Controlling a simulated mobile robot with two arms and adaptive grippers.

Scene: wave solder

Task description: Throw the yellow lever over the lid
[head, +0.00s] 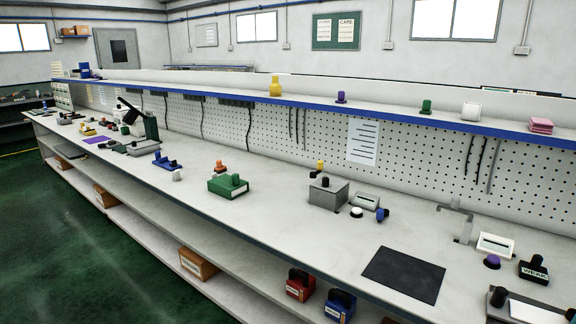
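A small yellow piece (320,165), which looks like a lever tip, stands upright at the back of a grey box (328,196) on the bench. Black knobs show beside it on the box top. The box's top face may be the lid, but I cannot tell at this size. A second yellow object (87,130) lies far left on the bench, too small to make out. Neither of my grippers is in view.
A long white bench (290,235) runs across the view. A green box (230,188) stands left of the grey box, and a dark mat (404,275) lies to its right. White and blue knobs (382,214) stand close by. A blue-edged shelf (400,119) runs above.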

